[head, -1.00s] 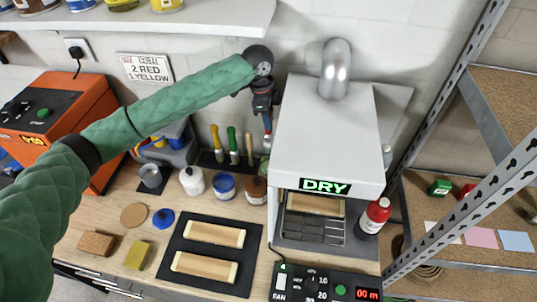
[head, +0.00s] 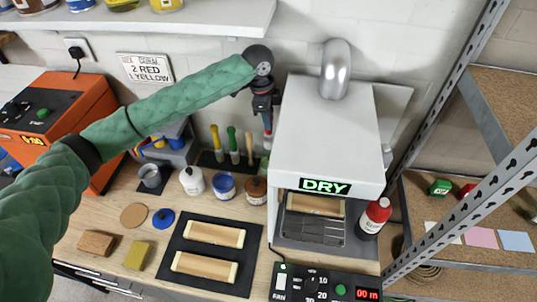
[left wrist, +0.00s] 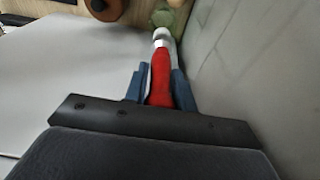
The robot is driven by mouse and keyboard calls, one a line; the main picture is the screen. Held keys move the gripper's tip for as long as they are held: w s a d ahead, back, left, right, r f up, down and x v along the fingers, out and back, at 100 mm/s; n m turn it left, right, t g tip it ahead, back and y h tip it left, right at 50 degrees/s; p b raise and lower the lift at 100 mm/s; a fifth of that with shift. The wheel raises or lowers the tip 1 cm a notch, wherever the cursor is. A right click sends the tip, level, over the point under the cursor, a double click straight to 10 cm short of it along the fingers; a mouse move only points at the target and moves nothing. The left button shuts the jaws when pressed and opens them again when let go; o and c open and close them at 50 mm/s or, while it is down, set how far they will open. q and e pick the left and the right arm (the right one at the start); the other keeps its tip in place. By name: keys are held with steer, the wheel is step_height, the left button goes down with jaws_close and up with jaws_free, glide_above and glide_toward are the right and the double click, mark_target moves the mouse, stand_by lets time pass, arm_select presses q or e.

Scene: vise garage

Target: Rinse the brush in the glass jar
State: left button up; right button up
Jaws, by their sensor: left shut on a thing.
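My left gripper (head: 266,105) is near the back wall, just left of the white drying cabinet. It is shut on the red handle of a brush (head: 268,122), which points down. In the left wrist view the red-handled brush (left wrist: 161,75) lies between the fingers, with a pale metal collar at its far end. A pale greenish, glassy thing (left wrist: 167,17) shows by the brush's far end and may be the glass jar; it is blurred. I cannot tell whether the bristles are inside it. No clear glass jar shows in the head view. My right gripper is out of view.
The white cabinet (head: 325,125) with a DRY sign stands right of the gripper. Several upright handles stand in a black rack (head: 210,160). Wooden pieces lie on a black mat (head: 200,251).

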arm_select(q)
steer(key=shift+r+p, duration=0.4)
steer(key=shift+r, duration=1.6)
